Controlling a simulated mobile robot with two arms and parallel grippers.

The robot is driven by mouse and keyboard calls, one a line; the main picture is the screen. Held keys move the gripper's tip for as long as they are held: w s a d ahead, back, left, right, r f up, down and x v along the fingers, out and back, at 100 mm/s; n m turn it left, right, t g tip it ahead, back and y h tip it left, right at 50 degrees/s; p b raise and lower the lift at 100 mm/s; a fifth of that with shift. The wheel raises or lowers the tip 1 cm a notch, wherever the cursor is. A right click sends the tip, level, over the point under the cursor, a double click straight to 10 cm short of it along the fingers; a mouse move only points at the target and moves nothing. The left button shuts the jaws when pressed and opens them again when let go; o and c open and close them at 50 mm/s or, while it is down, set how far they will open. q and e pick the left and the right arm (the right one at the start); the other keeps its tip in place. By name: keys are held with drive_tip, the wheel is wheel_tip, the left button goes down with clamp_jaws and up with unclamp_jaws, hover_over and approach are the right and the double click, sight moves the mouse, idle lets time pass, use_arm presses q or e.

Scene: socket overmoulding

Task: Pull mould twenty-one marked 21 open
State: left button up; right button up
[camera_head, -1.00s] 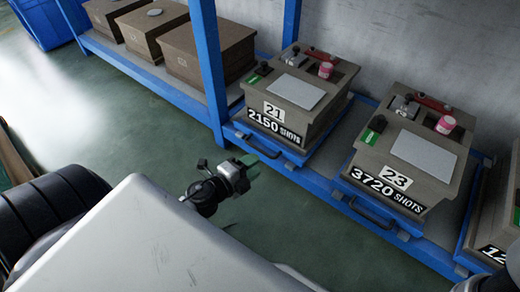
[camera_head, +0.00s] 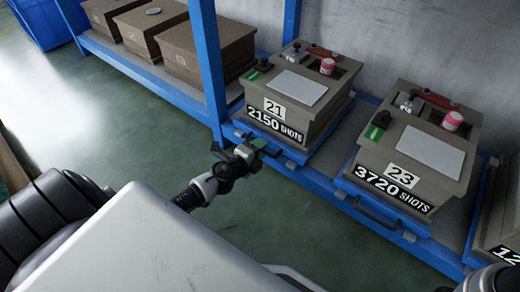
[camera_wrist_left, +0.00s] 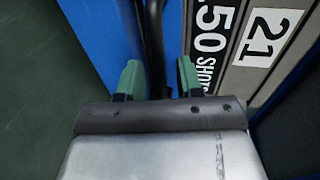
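Mould 21 (camera_head: 297,90) is a grey-brown block with labels "21" and "2150 SHOTS", on a blue pull-out tray on the lower shelf. Its label also shows in the left wrist view (camera_wrist_left: 265,38). My left gripper (camera_head: 262,148) is at the tray's front, over the place of its black handle, which it mostly hides in the head view. In the left wrist view, my left gripper's green fingertips (camera_wrist_left: 159,76) are apart, with the black handle (camera_wrist_left: 155,45) running between them. Whether they touch it I cannot tell.
Mould 23 (camera_head: 420,150) stands to the right on its own blue tray with a black handle (camera_head: 376,212). Brown boxes (camera_head: 206,52) stand on the shelf at left, beyond a blue post (camera_head: 209,65). The green floor (camera_head: 130,125) in front is clear.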

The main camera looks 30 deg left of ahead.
use_arm(q)
drive_tip(key=shift+w, duration=0.25)
clamp_jaws()
